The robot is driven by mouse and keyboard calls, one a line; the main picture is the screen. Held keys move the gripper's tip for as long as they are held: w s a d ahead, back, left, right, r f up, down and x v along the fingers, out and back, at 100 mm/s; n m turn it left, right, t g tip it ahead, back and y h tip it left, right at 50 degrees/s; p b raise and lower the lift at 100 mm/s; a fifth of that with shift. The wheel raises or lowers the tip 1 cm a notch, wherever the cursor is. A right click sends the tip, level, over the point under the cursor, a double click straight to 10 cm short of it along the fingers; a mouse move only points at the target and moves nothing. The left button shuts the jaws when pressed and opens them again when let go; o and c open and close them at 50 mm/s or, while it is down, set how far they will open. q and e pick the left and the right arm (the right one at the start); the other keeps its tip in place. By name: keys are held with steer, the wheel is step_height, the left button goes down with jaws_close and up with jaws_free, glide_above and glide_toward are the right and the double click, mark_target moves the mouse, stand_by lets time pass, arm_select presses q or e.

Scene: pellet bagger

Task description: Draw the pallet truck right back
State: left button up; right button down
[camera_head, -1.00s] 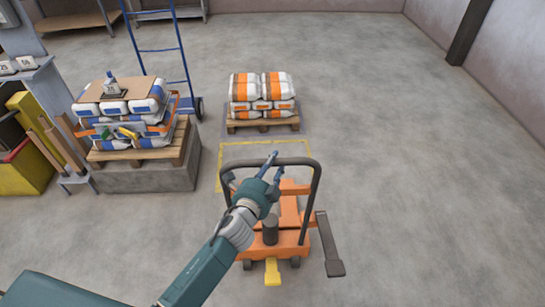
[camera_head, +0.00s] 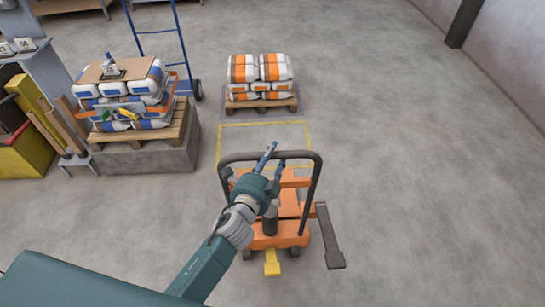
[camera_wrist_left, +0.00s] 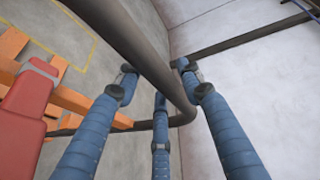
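The orange pallet truck (camera_head: 292,208) stands at the lower middle of the head view, with a black looped handle (camera_head: 314,180) toward me and a yellow pedal (camera_head: 272,263). My left gripper (camera_head: 271,155) is at the top bar of the handle. The truck's orange parts also show there at the left. My right gripper is not in view.
A yellow floor outline (camera_head: 265,124) lies ahead of the truck, with a pallet of orange-and-white bags (camera_head: 260,72) behind it. At the left are a bag stack on a plinth (camera_head: 150,160), a blue hand truck (camera_head: 180,45) and a yellow bin (camera_head: 25,165). The right floor is clear.

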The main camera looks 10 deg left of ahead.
arm_select(q)
steer(key=shift+o, duration=0.3)
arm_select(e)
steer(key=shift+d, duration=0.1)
arm_select(q)
steer(key=v, duration=1.2)
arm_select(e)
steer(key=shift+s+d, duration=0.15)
